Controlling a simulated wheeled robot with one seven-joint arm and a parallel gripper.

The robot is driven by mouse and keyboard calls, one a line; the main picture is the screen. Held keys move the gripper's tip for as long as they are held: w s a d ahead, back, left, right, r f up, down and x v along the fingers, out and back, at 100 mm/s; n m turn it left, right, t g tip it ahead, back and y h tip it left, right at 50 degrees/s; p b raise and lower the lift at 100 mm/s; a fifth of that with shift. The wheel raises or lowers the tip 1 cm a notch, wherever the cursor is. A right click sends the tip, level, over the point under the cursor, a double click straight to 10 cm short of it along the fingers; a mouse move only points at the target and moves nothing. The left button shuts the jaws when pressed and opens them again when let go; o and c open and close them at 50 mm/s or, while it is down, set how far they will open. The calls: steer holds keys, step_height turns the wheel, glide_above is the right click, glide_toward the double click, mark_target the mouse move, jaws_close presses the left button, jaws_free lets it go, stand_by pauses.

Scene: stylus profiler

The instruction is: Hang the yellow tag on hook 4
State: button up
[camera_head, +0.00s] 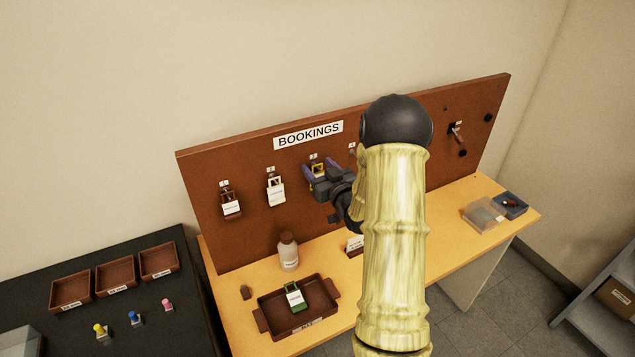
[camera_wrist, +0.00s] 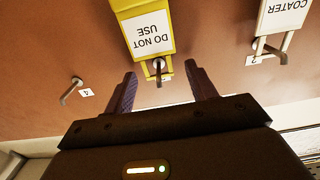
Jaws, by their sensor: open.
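The yellow tag (camera_wrist: 147,22) with a "DO NOT USE" label hangs on a hook of the board, between the hooks numbered 2 and 4. The wrist view shows it upside down. My gripper (camera_wrist: 160,76) is open, with its purple fingers on either side of the tag's hook and loop end, apart from the tag. In the head view my gripper (camera_head: 320,168) is at the board and partly covers the tag. Hook 4 (camera_wrist: 70,92) is bare, beside its number label, to the left in the wrist view.
A white "COATER" tag (camera_wrist: 284,14) hangs on hook 2; a brown tag (camera_head: 231,205) hangs further left on the brown board (camera_head: 205,180). Below on the table stand a bottle (camera_head: 288,252) and a tray (camera_head: 268,318) holding a green tag (camera_head: 295,298). My arm hides part of the board.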

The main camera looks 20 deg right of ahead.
jaws_close()
steer(key=shift+r, duration=0.15)
steer(key=shift+r+b, duration=0.45)
steer(key=shift+r, duration=0.05)
steer(key=s+b, duration=0.8)
steer(key=s, duration=0.7)
steer(key=shift+s+d+f, duration=0.15)
steer(key=shift+s+d, duration=0.05)
steer(key=shift+d, duration=0.1)
steer(key=shift+b, duration=0.75)
